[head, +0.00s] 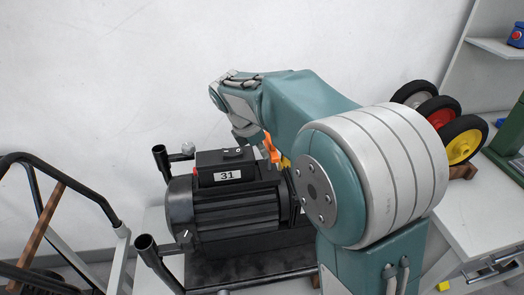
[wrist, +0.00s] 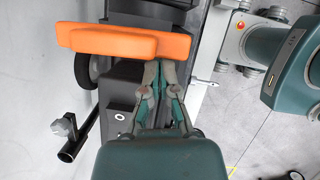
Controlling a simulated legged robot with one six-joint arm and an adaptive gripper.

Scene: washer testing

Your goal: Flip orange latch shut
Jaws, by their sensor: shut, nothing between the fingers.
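The orange latch (wrist: 125,42) shows large in the wrist view, as a thick orange bar across the dark machine. In the head view the latch (head: 271,148) is a small orange piece near the right end of the black motor unit (head: 235,208) labelled 31, standing up and partly covered by my arm. My gripper (wrist: 160,66) is shut and empty, with its fingertips just below the latch's right part in the wrist view. I cannot tell whether they touch it. In the head view my arm hides much of the area around the fingertips.
Black pipe handles (head: 148,245) stick out left of the motor. A cart frame (head: 70,185) stands further left. Red, yellow and grey wheels (head: 440,112) lie on the white table (head: 452,213) at right. The white wall is close behind.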

